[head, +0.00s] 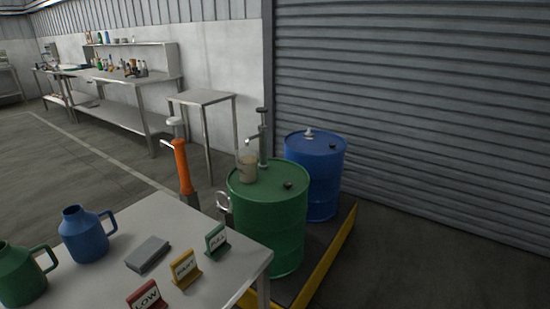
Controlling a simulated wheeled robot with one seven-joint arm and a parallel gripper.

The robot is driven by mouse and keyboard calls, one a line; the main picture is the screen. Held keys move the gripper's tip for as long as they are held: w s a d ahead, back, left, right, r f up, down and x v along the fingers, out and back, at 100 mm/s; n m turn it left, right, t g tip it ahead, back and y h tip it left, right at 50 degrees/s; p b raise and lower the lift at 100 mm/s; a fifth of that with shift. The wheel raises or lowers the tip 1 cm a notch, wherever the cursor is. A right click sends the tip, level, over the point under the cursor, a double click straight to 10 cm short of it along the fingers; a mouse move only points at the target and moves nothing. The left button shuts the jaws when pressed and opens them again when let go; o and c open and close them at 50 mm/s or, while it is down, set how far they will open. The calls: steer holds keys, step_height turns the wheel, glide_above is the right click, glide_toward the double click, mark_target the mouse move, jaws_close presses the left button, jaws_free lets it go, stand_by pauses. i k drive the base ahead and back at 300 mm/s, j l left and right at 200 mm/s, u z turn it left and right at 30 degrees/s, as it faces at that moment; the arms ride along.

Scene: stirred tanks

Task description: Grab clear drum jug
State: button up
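The clear jug (247,166) stands upright on top of the green drum (268,228), towards the lid's back left. It is see-through and holds a pale tan liquid. A grey hand pump (264,138) rises from the drum right behind it, and its spout reaches out above the jug. I cannot make out the jug's handle. I cannot make out my gripper in this view, and nothing is seen touching the jug.
A blue drum (315,172) stands behind the green one on a yellow-edged platform (335,255). An orange upright device (183,166) stands left of the green drum. The near table (205,285) holds a blue jug (86,234), a green jug (22,274), a grey block (148,254) and sign cards (186,268).

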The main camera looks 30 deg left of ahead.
mark_target(246, 160)
steer(key=i+u, duration=0.2)
steer(key=i, duration=0.25)
steer(key=i+l+u, duration=0.25)
steer(key=i, duration=0.2)
steer(key=i+u, duration=0.2)
steer(key=u, duration=0.2)
steer(key=i+u, duration=0.2)
steer(key=u, duration=0.25)
steer(key=i+l+u, duration=0.1)
steer(key=u, duration=0.3)
steer(key=i+u, duration=0.5)
steer(key=i, duration=0.2)
